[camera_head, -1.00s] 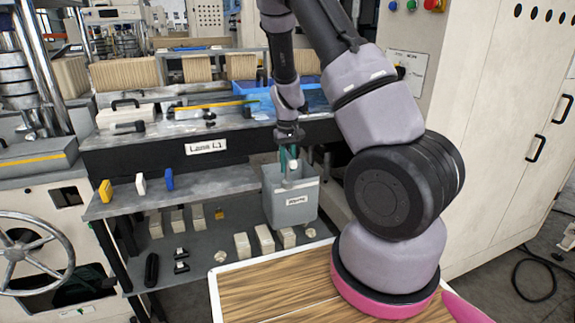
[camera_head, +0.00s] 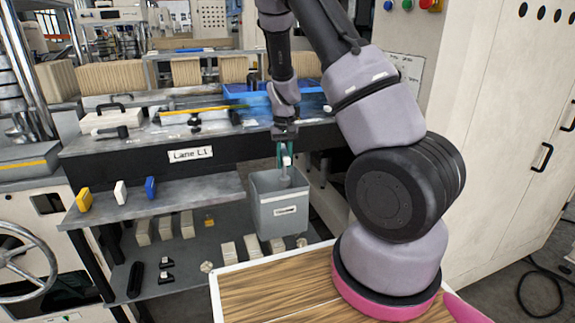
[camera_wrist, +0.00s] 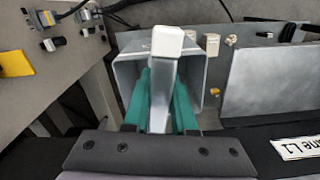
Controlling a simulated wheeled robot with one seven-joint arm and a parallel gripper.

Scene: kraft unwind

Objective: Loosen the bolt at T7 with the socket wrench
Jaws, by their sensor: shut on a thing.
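My gripper (camera_head: 286,158) has green fingers and is shut on a grey tool with a white block-like end (camera_head: 287,161). In the wrist view the tool (camera_wrist: 165,45) stands between the two green fingers, its white end toward the camera. I cannot tell whether it is the socket wrench. The gripper is over a grey bin (camera_head: 280,218) with a small label. In the wrist view the bin's rim (camera_wrist: 128,58) lies behind the tool, and I cannot tell whether the tool reaches inside. No bolt and no T7 mark can be made out.
The "Lane L1" bench (camera_head: 225,152) runs behind the bin. A shelf (camera_head: 205,188) at the left carries yellow, white and blue pieces. Pale blocks (camera_head: 187,224) stand on the lower shelf. A blue tray (camera_head: 250,91) lies farther back. A handwheel (camera_head: 22,262) is at lower left.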

